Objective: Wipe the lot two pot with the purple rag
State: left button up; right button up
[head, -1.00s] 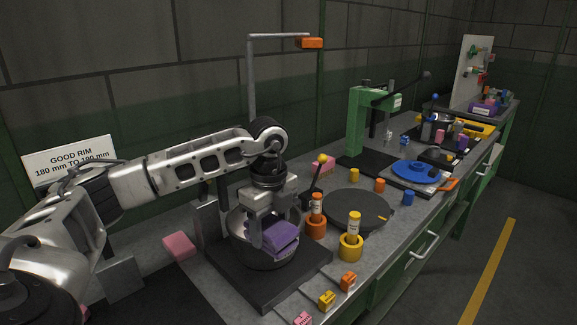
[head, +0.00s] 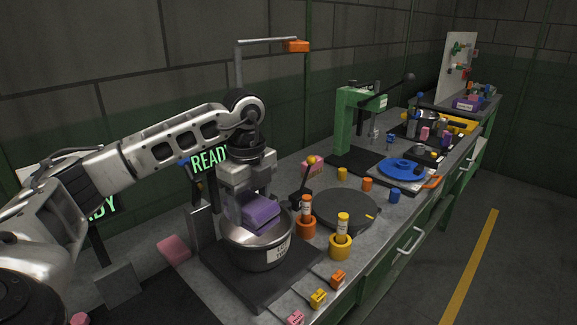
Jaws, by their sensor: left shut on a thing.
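The purple rag (head: 261,213) is a folded block held in my left gripper (head: 250,203), which is shut on it. The steel pot (head: 243,249) stands upright on a dark square base and bears a pale label that seems to read "LOT", its second line too small to be sure of. The gripper and rag are over the pot's opening, at about rim height. I cannot tell whether the rag touches the pot. The gripper hides part of the pot's inside. My right gripper is not in view.
Two bottles in orange (head: 306,224) and yellow (head: 341,246) holders stand right of the pot, beside a dark round disc (head: 346,208). Several small clips lie along the front edge. A pink block (head: 173,249) lies left of the base. A green press (head: 346,125) stands behind.

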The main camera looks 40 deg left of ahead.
pick_arm(q)
jog(key=shift+r, duration=0.4)
jog(key=shift+r, duration=3)
